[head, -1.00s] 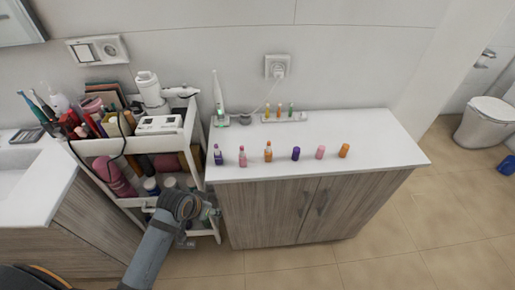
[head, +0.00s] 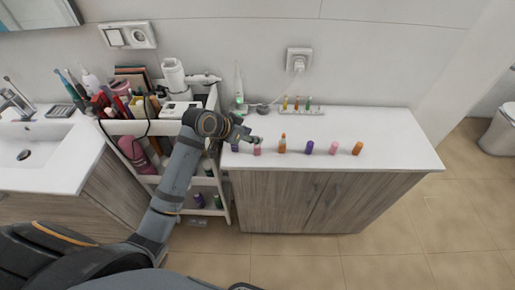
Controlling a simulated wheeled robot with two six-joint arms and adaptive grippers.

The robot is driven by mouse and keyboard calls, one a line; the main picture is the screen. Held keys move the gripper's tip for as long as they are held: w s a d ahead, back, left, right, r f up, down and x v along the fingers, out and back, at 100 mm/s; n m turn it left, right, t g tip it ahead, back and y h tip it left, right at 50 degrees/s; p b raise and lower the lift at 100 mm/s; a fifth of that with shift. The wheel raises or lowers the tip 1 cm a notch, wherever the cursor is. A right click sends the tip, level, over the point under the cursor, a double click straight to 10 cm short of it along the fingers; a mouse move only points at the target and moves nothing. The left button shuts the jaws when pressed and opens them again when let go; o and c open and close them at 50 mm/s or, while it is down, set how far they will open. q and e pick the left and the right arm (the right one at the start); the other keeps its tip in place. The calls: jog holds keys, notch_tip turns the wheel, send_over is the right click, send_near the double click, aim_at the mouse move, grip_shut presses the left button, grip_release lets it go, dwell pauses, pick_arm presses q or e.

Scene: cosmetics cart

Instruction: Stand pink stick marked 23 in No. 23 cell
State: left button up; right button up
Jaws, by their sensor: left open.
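Several small sticks stand in a row along the front of the white counter. One pink stick (head: 257,149) is at the left, and another pink stick (head: 334,148) is towards the right. The marks on them are too small to read. A low white rack (head: 315,112) at the back of the counter holds a few coloured sticks; its cell numbers cannot be read. My left gripper (head: 252,138) is open and empty, just above and left of the left pink stick. It partly hides a purple stick (head: 235,148). My right gripper is not in view.
Orange sticks (head: 282,145) (head: 357,149) and a purple stick (head: 309,148) stand in the same row. An electric toothbrush (head: 239,85) stands behind. A loaded cart (head: 222,190) is left of the counter (head: 385,135), whose right part is clear.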

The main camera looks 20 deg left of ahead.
aim_at(257, 149)
pick_arm(q)
jog(key=f, duration=0.1)
jog(key=w+d+f+p, duration=0.1)
jog(key=f, duration=0.1)
jog(key=w+f, duration=0.1)
jog(key=shift+w+d+f+p, duration=0.15)
jog(key=shift+d+f+p, duration=0.1)
jog(key=shift+f+p, duration=0.1)
jog(key=c, duration=0.3)
grip_shut()
